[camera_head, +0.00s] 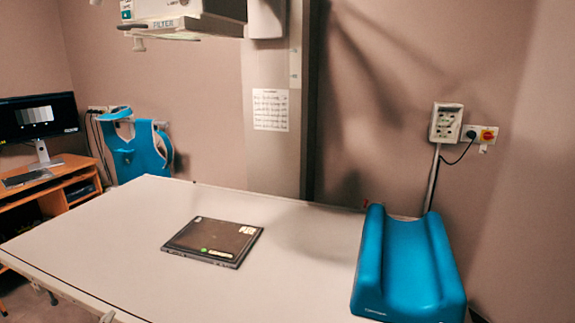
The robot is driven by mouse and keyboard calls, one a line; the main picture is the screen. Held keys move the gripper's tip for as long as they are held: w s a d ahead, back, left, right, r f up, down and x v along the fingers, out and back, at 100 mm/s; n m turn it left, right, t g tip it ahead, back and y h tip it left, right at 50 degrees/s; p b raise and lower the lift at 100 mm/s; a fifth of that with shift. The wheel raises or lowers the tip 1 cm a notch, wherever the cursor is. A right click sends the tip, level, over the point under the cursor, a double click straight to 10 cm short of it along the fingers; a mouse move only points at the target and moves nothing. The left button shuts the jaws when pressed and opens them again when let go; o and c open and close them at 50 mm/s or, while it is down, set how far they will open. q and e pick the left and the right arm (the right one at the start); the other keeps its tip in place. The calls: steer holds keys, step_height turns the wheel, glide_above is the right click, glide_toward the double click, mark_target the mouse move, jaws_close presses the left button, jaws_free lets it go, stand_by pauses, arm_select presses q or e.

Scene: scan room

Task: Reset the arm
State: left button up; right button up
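Neither of my arms nor their grippers show in the head view. A white table (120,238) fills the lower part of the view. A flat dark rectangular panel (213,241) with small pale labels and a green spot lies near its middle. A blue, trough-shaped cushion or support (408,268) stands at the table's right end, its lower edge near the bottom of the picture.
A scanner head (185,15) hangs over the table's far side beside an upright column (272,120). A monitor (40,118) stands on a wooden desk (70,185) at left, near blue gear (138,150). A control box (446,122) is on the wall.

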arm_select(q)
steer(key=s+a+f+n+g, duration=0.2)
steer(key=s+f+g, duration=0.5)
steer(key=s+f, duration=0.8)
steer(key=w+d+f+n+t+h, duration=0.1)
steer(key=d+f+n+t+h, duration=0.1)
steer(key=d+f+t+h, duration=0.2)
steer(key=d+f+h, duration=0.3)
steer(key=d+f, duration=0.5)
steer(key=d, duration=0.4)
steer(key=shift+d+f+n+h, duration=0.3)
steer(key=shift+f, duration=0.05)
steer(key=shift+w, duration=0.1)
